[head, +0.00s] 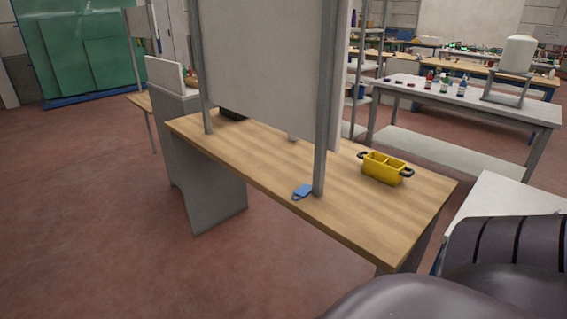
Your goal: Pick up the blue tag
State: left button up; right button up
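The blue tag (303,192) lies flat on the wooden table (240,148) in the head view, close to the table's front edge. It is just left of the foot of a grey upright post (320,150). No gripper fingers show in the head view. A dark, rounded part of my own body fills the lower right corner, well apart from the tag.
A yellow two-compartment caddy (383,170) with black handles stands right of the post. A large grey panel (265,60) rises above the table. A white surface (492,205) lies to the right. A table with bottles (443,86) stands behind. The floor in front is clear.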

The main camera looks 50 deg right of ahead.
aim_at(305, 190)
jog(key=i+z, duration=0.15)
jog(key=i, duration=1.15)
jog(key=i+u, duration=0.25)
jog(key=i, duration=0.2)
jog(key=i+l+u, duration=0.3)
jog(key=i, duration=0.2)
jog(key=j+u, duration=0.1)
jog(key=u, duration=5.5)
